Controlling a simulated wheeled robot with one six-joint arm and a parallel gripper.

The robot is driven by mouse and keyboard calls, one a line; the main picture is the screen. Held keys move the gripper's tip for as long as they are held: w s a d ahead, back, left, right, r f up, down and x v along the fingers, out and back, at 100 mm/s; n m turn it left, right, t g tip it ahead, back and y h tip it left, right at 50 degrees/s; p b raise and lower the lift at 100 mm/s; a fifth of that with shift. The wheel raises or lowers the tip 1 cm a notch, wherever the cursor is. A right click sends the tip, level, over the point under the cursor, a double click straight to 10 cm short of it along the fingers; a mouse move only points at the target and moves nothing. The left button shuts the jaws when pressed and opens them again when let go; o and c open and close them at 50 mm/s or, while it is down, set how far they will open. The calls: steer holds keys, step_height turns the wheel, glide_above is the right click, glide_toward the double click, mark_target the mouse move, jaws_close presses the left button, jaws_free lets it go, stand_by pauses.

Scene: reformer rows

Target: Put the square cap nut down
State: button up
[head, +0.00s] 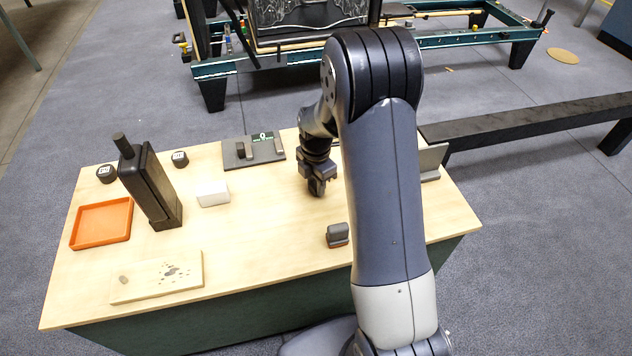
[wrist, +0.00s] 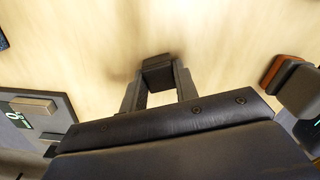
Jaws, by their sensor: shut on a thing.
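My gripper (head: 318,190) points down over the right-middle part of the light wooden table (head: 245,255). In the wrist view its two fingers (wrist: 158,84) are closed on the square cap nut (wrist: 157,68), a small dark, square-edged piece at the fingertips. In the head view the nut is hidden or too small to tell from the dark fingers. A soft shadow lies on the wood beside the nut. It is low over the tabletop, but I cannot tell whether it touches.
A dark plate with small blocks (head: 237,159) lies behind left. A grey block with a reddish base (head: 338,236) stands in front. Further left are a white block (head: 212,193), a tall dark block (head: 160,200), an orange tray (head: 80,226) and a pale board (head: 150,285). Wood around my gripper is bare.

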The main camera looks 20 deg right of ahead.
steer(key=shift+f, duration=0.25)
steer(key=o, duration=1)
step_height(320, 180, up, 13)
steer(key=shift+p, duration=1.15)
steer(key=shift+f, duration=0.15)
step_height(320, 180, down, 13)
steer(key=b, duration=0.2)
steer(key=shift+b, duration=0.35)
steer(key=shift+r+p, duration=0.4)
steer(key=shift+r, duration=0.15)
